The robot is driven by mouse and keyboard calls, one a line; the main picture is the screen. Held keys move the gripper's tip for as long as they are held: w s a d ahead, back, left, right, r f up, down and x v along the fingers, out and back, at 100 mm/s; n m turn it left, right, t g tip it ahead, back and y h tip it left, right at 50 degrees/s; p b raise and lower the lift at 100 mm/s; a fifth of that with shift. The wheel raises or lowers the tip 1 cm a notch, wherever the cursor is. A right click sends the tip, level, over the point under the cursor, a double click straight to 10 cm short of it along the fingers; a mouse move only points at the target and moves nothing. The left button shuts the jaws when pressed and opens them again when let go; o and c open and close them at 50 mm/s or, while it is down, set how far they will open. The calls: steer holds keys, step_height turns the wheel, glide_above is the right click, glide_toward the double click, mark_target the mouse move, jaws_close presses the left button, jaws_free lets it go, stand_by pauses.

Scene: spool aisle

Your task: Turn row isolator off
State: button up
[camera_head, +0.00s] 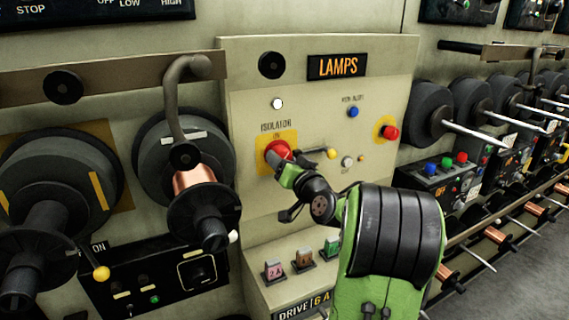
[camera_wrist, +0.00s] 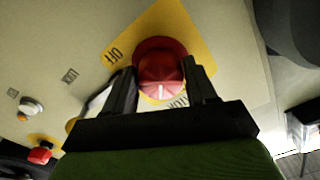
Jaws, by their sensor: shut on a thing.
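The row isolator is a red round knob (camera_head: 277,151) on a yellow plate (camera_head: 261,140) under the word ISOLATOR, with ON printed above it. In the head view my green and black arm hides part of the knob and the gripper's fingertips.
The beige panel (camera_head: 245,80) carries a LAMPS sign (camera_head: 338,67), a blue button (camera_head: 353,112) and another red button (camera_head: 389,132) right of the isolator. Wire spools (camera_head: 190,170) jut out at left.

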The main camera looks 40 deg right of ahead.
steer(key=shift+a+r+m+p, duration=0.1)
steer(key=shift+m+p, duration=0.45)
steer(key=shift+m, duration=2)
steer(key=shift+a+r+m+p, duration=0.1)
steer(key=shift+m+p, duration=0.45)
steer(key=shift+m, duration=2)
steer(key=o, duration=1.1)
steer(key=shift+c, duration=0.2)
steer(key=b+v, duration=0.4)
steer(key=v, duration=1.1)
steer(key=shift+s, duration=0.3)
